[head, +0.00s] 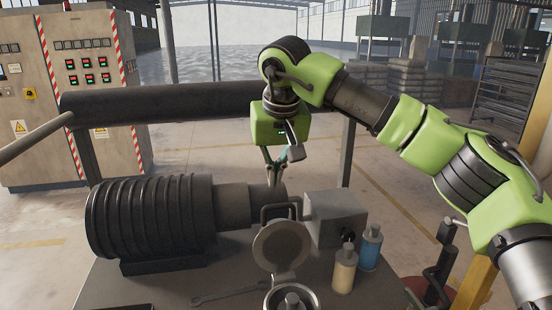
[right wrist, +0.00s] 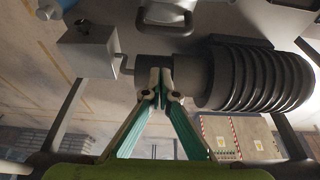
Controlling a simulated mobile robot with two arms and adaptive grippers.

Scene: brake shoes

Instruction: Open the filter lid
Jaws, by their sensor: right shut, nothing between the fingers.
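The filter lid (head: 281,247) is a round grey disc standing tilted up behind the open filter housing (head: 291,300), whose rim shows at the bottom edge of the head view. A bar handle shows at the lid's upper edge. My right gripper (head: 275,183) is shut and empty, pointing down above and behind the lid, close to the motor's shaft end. It looks apart from the lid. In the right wrist view its fingertips (right wrist: 161,88) meet in front of the dark motor shaft. My left gripper is not in view.
A ribbed dark motor (head: 155,215) lies at the left of the table. A grey box (head: 336,215) stands right of the lid, with a cream bottle (head: 344,270) and a blue bottle (head: 370,248) beside it. A wrench (head: 228,296) lies in front of the motor.

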